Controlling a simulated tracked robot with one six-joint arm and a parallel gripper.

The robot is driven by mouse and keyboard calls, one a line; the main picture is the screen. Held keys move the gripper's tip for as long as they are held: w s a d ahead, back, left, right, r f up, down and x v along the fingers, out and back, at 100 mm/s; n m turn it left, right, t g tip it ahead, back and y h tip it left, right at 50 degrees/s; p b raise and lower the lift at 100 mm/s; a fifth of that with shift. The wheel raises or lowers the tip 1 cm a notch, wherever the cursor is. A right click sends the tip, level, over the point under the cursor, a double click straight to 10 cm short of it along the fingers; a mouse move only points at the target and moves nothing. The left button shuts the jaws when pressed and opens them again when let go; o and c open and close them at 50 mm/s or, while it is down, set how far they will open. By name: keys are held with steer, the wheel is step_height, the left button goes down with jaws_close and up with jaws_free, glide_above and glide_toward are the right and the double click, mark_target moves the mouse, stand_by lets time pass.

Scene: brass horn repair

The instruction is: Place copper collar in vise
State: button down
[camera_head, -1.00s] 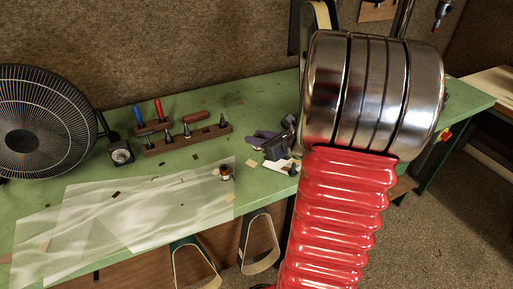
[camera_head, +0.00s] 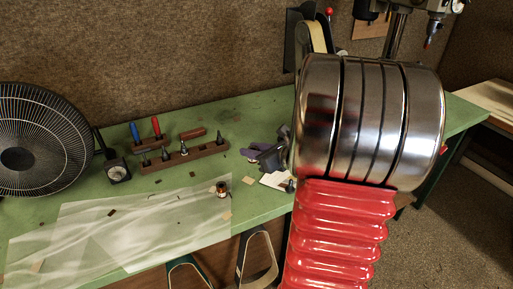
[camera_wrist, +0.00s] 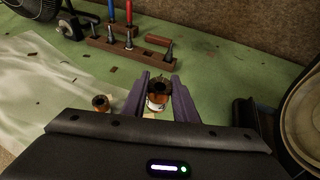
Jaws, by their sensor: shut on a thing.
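My gripper (camera_wrist: 151,98) has purple fingers and is shut on a copper-coloured ring, apparently the copper collar (camera_wrist: 157,88), with a dark opening and a pale band low on its side. In the head view my gripper (camera_head: 262,153) is small and dark over the back of the green bench, partly behind my arm, and the held ring cannot be made out there. A second, similar copper-coloured piece (camera_wrist: 100,103) stands apart on the bench, left of the fingers; it also shows in the head view (camera_head: 222,190). I cannot identify the vise in either view.
A wooden tool rack (camera_head: 185,155) with several upright tools stands at the back of the green bench (camera_head: 240,118). A fan (camera_head: 35,140) stands at left. A translucent sheet (camera_head: 120,230) covers the front left. A belt machine (camera_head: 315,38) stands behind my arm.

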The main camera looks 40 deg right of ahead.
steer(key=w+a+f+n+y, duration=0.1)
steer(key=w+a, duration=0.2)
steer(key=a, duration=0.7)
steer(key=w+a+f+n+y, duration=0.1)
steer(key=w+a+f, duration=0.1)
steer(key=a, duration=0.9)
steer(key=w+a+f+n+y, duration=0.1)
steer(key=w+a, duration=0.4)
steer(key=a, duration=0.5)
steer(key=shift+w+a+f+g+y, duration=0.1)
steer(key=shift+a+f+g+y, duration=0.35)
steer(key=shift+f, duration=0.2)
steer(key=shift+d, duration=0.1)
steer(key=shift+n, duration=0.3)
